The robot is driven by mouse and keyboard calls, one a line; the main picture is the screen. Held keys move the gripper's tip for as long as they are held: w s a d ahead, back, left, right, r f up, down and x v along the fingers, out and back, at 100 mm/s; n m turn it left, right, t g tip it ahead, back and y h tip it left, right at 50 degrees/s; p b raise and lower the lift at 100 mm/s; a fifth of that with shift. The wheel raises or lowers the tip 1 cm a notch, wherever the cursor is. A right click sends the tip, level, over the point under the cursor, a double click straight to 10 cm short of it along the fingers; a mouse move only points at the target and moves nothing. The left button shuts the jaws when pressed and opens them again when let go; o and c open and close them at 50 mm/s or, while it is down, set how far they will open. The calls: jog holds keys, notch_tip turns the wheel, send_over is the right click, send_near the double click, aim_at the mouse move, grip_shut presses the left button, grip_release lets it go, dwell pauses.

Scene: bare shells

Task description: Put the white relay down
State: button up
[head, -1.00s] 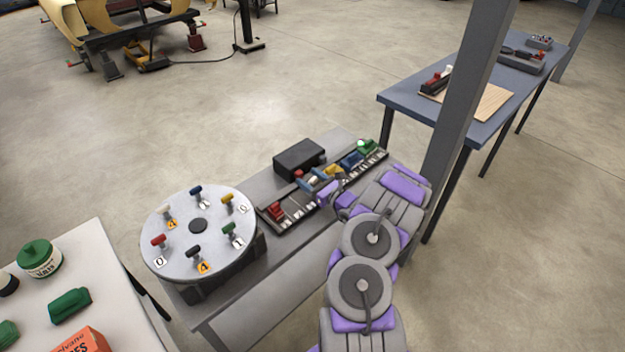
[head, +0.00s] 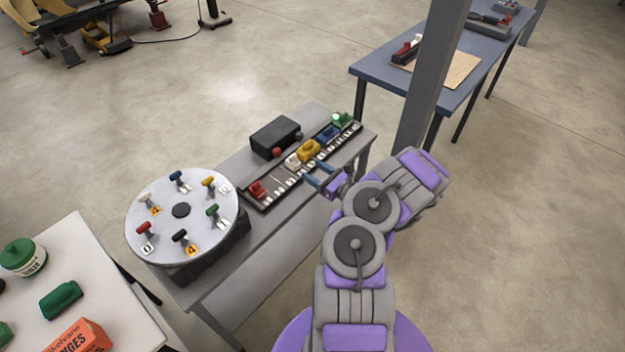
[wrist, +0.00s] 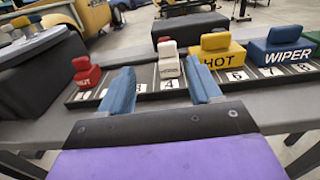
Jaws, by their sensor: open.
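The white relay (head: 292,161) stands upright on the long black rail (head: 264,206), between the red relay (head: 257,190) and the yellow relay (head: 309,149). In the wrist view the white relay (wrist: 168,66) stands at the label 4, ahead of my blue fingers. My gripper (head: 319,180) is open and empty at the near side of the rail, apart from the white relay. In the wrist view the fingertips (wrist: 160,68) frame the relay from in front, with a gap to it.
A blue relay (head: 328,134) and a green relay (head: 341,120) stand farther along the rail. A black box (head: 275,137) is behind it. A round plate with coloured knobs (head: 155,245) stands at left. A grey post (head: 425,100) rises right of the bench.

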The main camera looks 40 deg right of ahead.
jog(key=shift+s+d+f, duration=0.1)
jog(key=shift+d, duration=0.2)
jog(key=shift+w+r, duration=0.25)
jog(key=w+a+r+n+g+y, duration=0.1)
jog(key=w+a+r+n+y, duration=0.25)
jog(key=a+r+y, duration=0.35)
jog(key=w+a+r+n+g+y, duration=0.25)
jog(key=a+r+n, duration=0.3)
jog(key=a, duration=0.45)
jog(key=s+a+r+n+g+y, duration=0.2)
jog(key=a+r+n+g, duration=0.25)
jog(key=a, duration=0.45)
jog(key=s+a+r+n+g+y, duration=0.25)
jog(key=a+r+n, duration=0.25)
jog(key=a, duration=0.5)
jog(key=s+a+r+n+g+h, duration=0.25)
jog(key=s+a+n+g, duration=0.3)
jog(key=s, duration=0.45)
jog(key=s+a+r+n+g+h, duration=0.1)
jog(key=s+a+n+g+h, duration=0.4)
jog(key=s, duration=0.5)
jog(key=s+d+n+t+h, duration=0.1)
jog(key=s+d+n+h, duration=0.4)
jog(key=s+d+h, duration=0.3)
jog(key=s, duration=0.4)
jog(key=shift+s+d+n, duration=0.25)
jog(key=shift+d+n, duration=0.1)
jog(key=shift+n, duration=0.05)
